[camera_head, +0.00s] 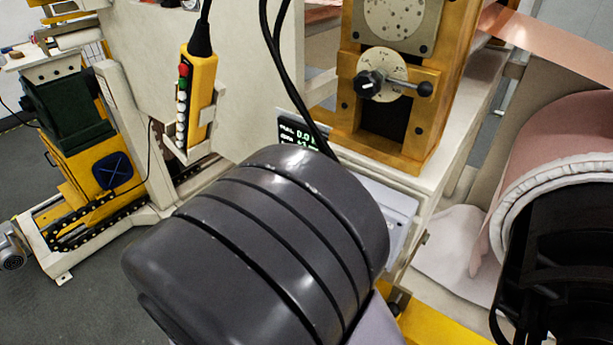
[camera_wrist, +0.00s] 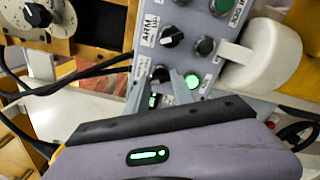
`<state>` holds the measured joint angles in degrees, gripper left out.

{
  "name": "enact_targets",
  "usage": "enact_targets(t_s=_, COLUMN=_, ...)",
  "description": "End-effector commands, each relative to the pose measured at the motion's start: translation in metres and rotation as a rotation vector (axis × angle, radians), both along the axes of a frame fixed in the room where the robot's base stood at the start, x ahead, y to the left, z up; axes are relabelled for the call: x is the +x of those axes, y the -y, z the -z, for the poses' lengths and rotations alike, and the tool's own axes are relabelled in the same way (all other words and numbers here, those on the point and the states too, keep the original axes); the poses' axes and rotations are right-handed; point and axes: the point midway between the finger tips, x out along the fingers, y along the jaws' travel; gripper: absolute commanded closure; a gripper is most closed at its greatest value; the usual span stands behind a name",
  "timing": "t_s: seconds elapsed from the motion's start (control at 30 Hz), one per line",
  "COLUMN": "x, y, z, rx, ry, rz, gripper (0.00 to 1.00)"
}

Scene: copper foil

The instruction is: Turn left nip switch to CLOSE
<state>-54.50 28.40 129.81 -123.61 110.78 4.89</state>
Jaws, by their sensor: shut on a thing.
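A grey control panel (camera_wrist: 207,45) with black rotary switches and green buttons shows in the wrist view. My gripper (camera_wrist: 160,84) reaches the panel, with its grey fingertips on both sides of a black switch knob (camera_wrist: 160,73) and shut on it. The small label beside this knob is not legible, and its exact pointer angle is partly hidden by the fingers. Another black switch (camera_wrist: 172,36) sits above it, beside an ARM label. A lit green button (camera_wrist: 192,82) is just right of the fingers. In the head view, my dark arm hides the gripper and most of the panel.
A pale rounded handle-like part (camera_wrist: 268,55) stands right of the switches in the wrist view. Black cables (camera_head: 277,50) hang above my arm in the head view. A yellow pendant (camera_head: 197,95) hangs left, and a copper foil roll (camera_head: 565,135) is at right.

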Motion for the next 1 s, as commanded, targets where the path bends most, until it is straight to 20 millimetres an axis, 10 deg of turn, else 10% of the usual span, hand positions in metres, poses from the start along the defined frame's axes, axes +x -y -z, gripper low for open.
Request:
enact_targets(t_s=0.67, x=0.0007, y=-0.0006, z=-0.001, rx=-0.047, ry=-0.035, rz=-0.002, gripper=1.0)
enact_targets(t_s=0.7, x=0.0007, y=-0.0006, z=-0.001, rx=-0.047, ry=-0.035, rz=-0.002, gripper=0.69)
enact_targets(t_s=0.8, x=0.0006, y=-0.0005, z=-0.0008, rx=-0.047, ry=-0.035, rz=-0.002, gripper=0.49)
enact_targets(t_s=1.0, x=0.0004, y=-0.0003, z=-0.0004, rx=-0.048, ry=-0.037, rz=-0.001, gripper=0.49)
